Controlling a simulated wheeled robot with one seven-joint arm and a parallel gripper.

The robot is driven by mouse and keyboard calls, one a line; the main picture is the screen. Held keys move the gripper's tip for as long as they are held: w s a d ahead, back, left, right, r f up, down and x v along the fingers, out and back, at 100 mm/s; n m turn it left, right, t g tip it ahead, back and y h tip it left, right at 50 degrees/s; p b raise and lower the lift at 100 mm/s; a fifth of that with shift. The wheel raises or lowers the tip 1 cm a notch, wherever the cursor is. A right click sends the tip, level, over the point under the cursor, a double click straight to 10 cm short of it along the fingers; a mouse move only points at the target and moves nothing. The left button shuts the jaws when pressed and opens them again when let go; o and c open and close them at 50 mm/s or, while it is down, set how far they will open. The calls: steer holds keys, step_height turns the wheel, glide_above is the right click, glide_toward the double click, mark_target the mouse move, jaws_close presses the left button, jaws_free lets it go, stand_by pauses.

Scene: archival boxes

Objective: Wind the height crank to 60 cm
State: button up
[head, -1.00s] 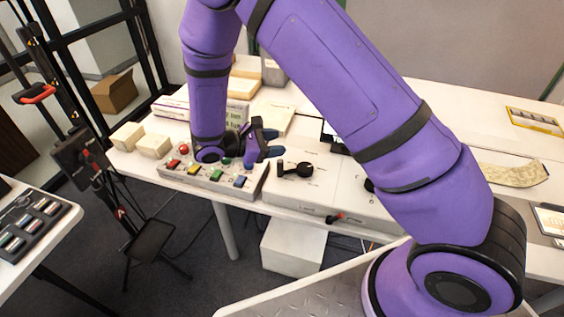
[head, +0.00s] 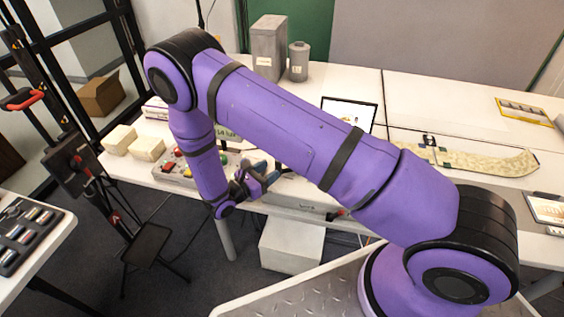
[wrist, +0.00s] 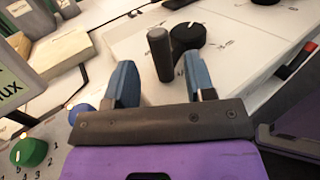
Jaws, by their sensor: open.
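The height crank is the black round hub (wrist: 187,38) with an upright black handle (wrist: 160,52) in the wrist view. It sits on a white panel (wrist: 130,45) with printed marks around it, too small to read. My gripper (wrist: 160,82) is open and empty. The upright handle stands ahead of the gap between its two blue fingers, and no contact shows. In the head view my gripper (head: 265,174) is low at the table's front edge, and my arm and gripper hide the crank.
A button box (head: 172,170) with coloured switches is left of my gripper; its green knob (wrist: 30,151) shows in the wrist view. Pale blocks (head: 147,148) lie at the table's left end. A grey bin (head: 269,48) stands behind.

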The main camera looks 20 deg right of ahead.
steer(key=shift+x, duration=3.15)
jaws_close()
